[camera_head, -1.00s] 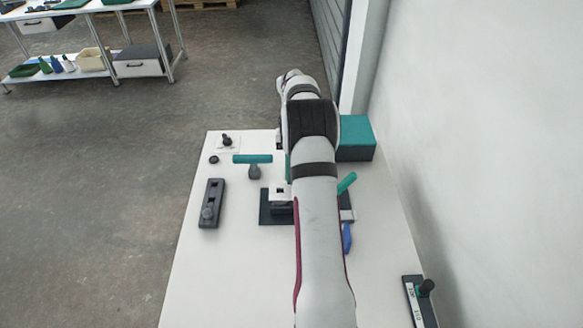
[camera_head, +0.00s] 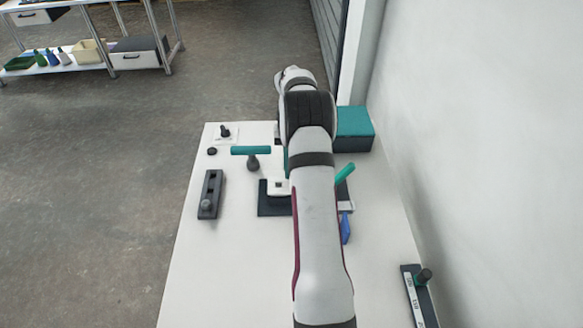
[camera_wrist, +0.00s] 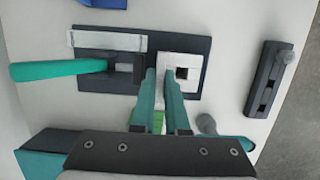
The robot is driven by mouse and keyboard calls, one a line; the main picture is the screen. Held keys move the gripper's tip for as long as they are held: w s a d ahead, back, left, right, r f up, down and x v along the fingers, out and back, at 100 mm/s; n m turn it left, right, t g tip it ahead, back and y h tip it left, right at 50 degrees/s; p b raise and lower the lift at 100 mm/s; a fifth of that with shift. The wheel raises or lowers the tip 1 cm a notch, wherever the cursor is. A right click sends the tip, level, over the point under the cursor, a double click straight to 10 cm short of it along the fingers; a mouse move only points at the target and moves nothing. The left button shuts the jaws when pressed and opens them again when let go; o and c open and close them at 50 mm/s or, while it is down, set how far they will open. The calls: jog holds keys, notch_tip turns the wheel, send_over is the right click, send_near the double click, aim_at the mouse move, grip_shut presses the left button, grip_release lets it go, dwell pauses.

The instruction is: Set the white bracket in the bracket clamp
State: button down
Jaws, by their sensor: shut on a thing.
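The white bracket (camera_wrist: 186,59), a pale piece with a square dark hole, is at the right part of the bracket clamp's dark base (camera_wrist: 100,85). My gripper (camera_wrist: 161,76), with teal fingers, is shut on the bracket at its left side. I cannot tell whether the bracket rests on the base or hangs just above it. The clamp's teal lever (camera_wrist: 55,70) points left in the wrist view. In the head view the bracket (camera_head: 275,189) and base (camera_head: 270,210) show left of my arm, which hides my gripper and part of the clamp.
A teal T-shaped piece (camera_head: 251,150) stands close behind the clamp. A slotted dark block (camera_head: 210,194) lies to the left. A blue-handled tool (camera_head: 345,229) and a teal box (camera_head: 354,129) are at the right. The table's front left is clear.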

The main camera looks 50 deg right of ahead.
jog(key=shift+f, duration=0.65)
dwell(0.4)
jog(key=c, duration=0.8)
grip_release()
jog(key=shift+c, duration=0.2)
jog(key=shift+o, duration=1.2)
jog(key=v, duration=0.7)
